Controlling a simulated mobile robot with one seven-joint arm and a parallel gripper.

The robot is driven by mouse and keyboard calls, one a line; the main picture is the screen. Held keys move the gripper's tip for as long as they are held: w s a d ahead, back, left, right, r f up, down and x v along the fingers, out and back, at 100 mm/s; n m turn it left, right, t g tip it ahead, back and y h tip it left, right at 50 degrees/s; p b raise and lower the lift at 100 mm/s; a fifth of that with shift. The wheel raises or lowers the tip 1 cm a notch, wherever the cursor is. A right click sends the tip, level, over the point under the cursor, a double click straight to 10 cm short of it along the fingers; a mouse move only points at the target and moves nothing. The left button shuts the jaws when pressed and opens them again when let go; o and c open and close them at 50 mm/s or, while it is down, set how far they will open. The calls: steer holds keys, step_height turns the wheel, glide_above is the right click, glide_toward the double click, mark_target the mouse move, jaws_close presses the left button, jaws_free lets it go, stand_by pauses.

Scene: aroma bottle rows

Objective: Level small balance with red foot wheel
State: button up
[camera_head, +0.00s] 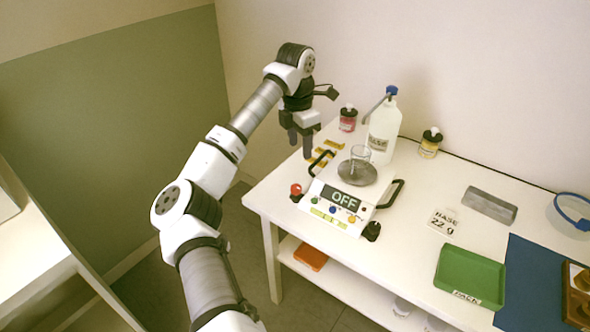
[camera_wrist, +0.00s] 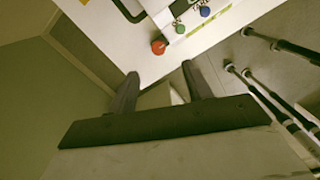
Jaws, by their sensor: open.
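The small balance (camera_head: 338,205) stands near the front left of the white table, its display reading OFF. A black foot wheel (camera_head: 372,231) is at the right front corner. My gripper (camera_head: 300,152) hangs above the table's left edge, behind and left of the red wheel. In the wrist view my gripper (camera_wrist: 160,82) is open and empty, apart from the wheel.
Black handles (camera_head: 391,193) flank the balance. A white bottle labelled BASE (camera_head: 383,130) and small jars (camera_head: 348,119) stand behind it. Yellow pieces (camera_head: 325,152) lie near the left handle. A green tray (camera_head: 469,276) and blue mat (camera_head: 532,280) are at right.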

mark_target(296, 187)
steer(key=shift+y, duration=0.3)
steer(key=f+p, duration=0.1)
steer(key=f, duration=0.3)
steer(key=f+p, duration=0.1)
steer(key=f, duration=0.4)
steer(key=a+f+p, duration=0.1)
steer(key=f, duration=0.4)
steer(key=shift+d, duration=0.1)
steer(key=c, duration=1)
